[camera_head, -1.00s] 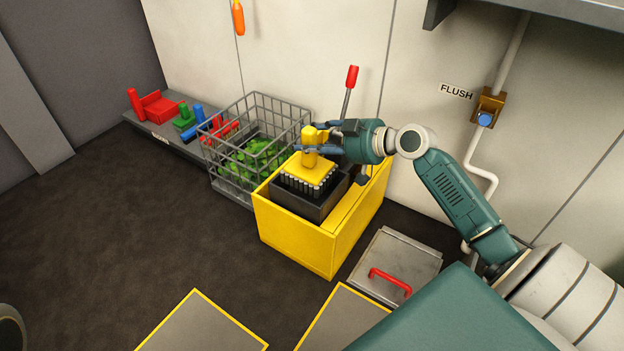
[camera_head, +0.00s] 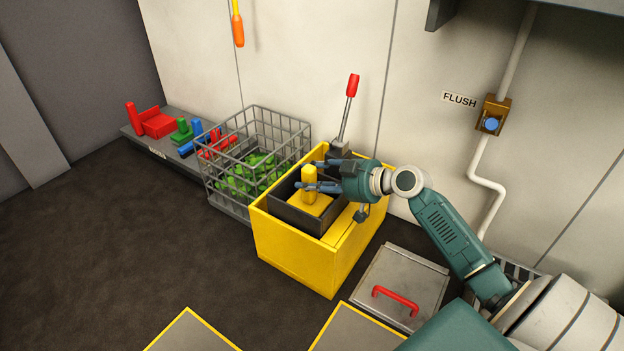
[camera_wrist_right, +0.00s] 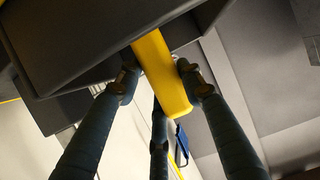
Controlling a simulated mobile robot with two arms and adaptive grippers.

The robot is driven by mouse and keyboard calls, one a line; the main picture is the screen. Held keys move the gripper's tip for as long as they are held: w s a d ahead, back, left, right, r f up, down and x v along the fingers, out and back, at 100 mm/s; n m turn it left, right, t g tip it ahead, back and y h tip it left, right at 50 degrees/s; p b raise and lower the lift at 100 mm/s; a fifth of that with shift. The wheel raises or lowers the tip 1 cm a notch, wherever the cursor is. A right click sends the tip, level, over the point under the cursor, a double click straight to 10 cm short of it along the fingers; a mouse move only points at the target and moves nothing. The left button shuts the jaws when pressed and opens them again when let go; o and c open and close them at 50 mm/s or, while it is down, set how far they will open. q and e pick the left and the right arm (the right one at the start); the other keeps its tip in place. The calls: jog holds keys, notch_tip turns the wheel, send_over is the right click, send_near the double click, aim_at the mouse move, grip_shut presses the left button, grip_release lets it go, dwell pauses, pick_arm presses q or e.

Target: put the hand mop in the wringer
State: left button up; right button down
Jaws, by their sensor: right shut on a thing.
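The hand mop (camera_head: 309,203) is yellow, with an upright handle and a flat head. Its head sits down inside the dark box of the wringer (camera_head: 290,212), with the walls around it, so its white strands are hidden. The wringer is set in a yellow bucket (camera_head: 290,256) and has a lever with a red grip (camera_head: 352,86) behind it. My right gripper (camera_head: 318,178) comes in from the right and is shut on the mop's handle, above the wringer. In the right wrist view, the fingers are around the yellow handle (camera_wrist_right: 160,72). My left gripper is not in view.
A grey wire basket (camera_head: 252,148) with green pieces stands left of the bucket. A low shelf (camera_head: 133,134) behind it holds red, green and blue items. A metal lid with a red handle (camera_head: 396,301) lies to the right. The dark floor (camera_head: 110,240) at left is clear.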

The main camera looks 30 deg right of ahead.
jog(key=c, duration=1.1)
grip_release()
jog(key=shift+f, duration=0.1)
